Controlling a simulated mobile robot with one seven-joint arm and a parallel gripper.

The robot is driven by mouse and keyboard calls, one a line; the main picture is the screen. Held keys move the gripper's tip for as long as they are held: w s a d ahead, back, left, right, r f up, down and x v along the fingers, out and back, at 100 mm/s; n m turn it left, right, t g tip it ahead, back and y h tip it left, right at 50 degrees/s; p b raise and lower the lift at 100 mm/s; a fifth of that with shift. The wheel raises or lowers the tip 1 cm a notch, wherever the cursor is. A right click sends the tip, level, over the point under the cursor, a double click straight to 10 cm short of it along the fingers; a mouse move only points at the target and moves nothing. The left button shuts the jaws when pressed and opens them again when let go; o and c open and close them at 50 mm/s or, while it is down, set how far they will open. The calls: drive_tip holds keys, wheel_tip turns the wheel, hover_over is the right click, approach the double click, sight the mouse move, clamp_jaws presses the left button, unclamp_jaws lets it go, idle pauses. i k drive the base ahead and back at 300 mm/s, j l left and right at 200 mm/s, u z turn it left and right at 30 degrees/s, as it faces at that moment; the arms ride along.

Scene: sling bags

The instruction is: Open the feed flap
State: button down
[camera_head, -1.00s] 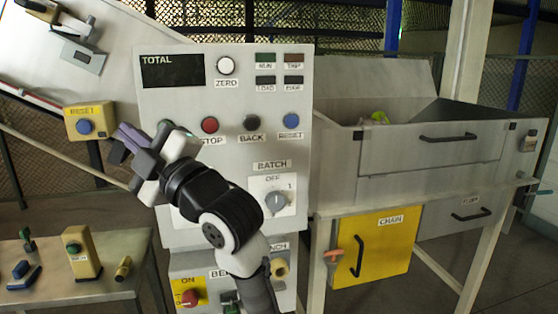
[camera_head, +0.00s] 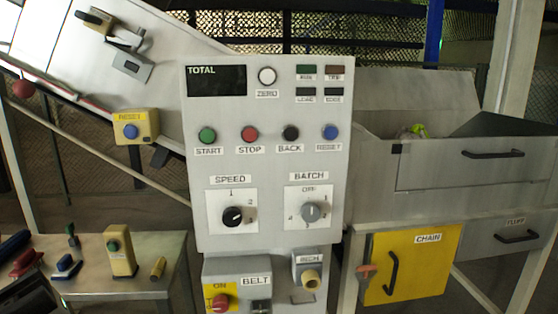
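No label reading "feed" is legible. The grey hopper (camera_head: 480,190) at the right has a front panel (camera_head: 425,176) with a black bar handle (camera_head: 492,154). This panel looks shut, and I cannot tell for certain that it is the feed flap. Below it is a shut yellow door (camera_head: 415,278) marked CHAIN, with a black handle and an orange latch (camera_head: 367,271). To its right is a grey front marked FLUFF (camera_head: 515,237), also shut. My gripper is not in view.
The control panel (camera_head: 265,110) stands in the middle with buttons, SPEED and BATCH knobs, and a BELT box (camera_head: 235,268) below. A sloped chute (camera_head: 100,70) is at upper left. A low table (camera_head: 90,285) with small items is at lower left.

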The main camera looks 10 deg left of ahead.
sight(424, 163)
drive_tip(key=i+l+z, duration=0.65)
drive_tip(key=i+l, duration=0.15)
